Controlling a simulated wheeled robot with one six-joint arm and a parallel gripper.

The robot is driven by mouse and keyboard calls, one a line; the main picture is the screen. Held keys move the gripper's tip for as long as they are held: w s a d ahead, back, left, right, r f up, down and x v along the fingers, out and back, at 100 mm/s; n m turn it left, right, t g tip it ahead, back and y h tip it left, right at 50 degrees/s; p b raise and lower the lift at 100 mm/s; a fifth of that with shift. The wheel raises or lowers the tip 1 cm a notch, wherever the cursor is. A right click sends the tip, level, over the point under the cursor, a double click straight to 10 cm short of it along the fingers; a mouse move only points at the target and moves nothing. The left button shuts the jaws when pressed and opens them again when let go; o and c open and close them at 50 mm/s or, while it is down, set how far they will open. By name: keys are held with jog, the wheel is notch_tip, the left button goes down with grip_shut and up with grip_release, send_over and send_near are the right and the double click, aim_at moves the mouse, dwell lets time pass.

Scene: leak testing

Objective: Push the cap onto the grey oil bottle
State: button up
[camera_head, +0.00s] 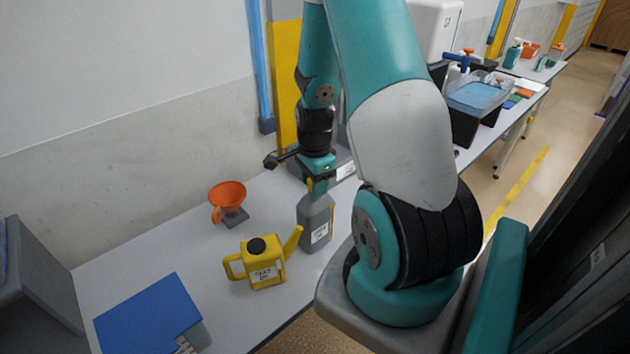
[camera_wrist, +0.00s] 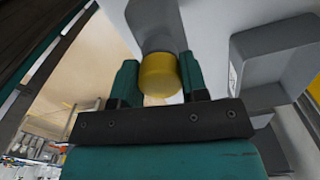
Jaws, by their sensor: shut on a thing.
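The grey oil bottle (camera_head: 314,222) stands upright on the table, with a white label on its front. My gripper (camera_head: 317,184) is right above the bottle's top. In the wrist view my gripper (camera_wrist: 158,80) is shut on a yellow cap (camera_wrist: 159,75), with one teal finger at each side of it. The grey bottle (camera_wrist: 153,25) shows just beyond the cap in that view. The cap is at the bottle's neck, but I cannot tell whether it is seated on it or just above it.
A yellow oil can (camera_head: 262,264) with a spout stands just left of the bottle. An orange funnel (camera_head: 229,197) on a grey stand is further back left. A blue mat (camera_head: 148,314) lies at the front left. A water tank (camera_head: 477,97) is on a far table.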

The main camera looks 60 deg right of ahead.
jog(key=shift+f, duration=0.3)
jog(key=o, duration=1)
jog(key=shift+r+p, duration=2.45)
jog(key=shift+r, duration=0.6)
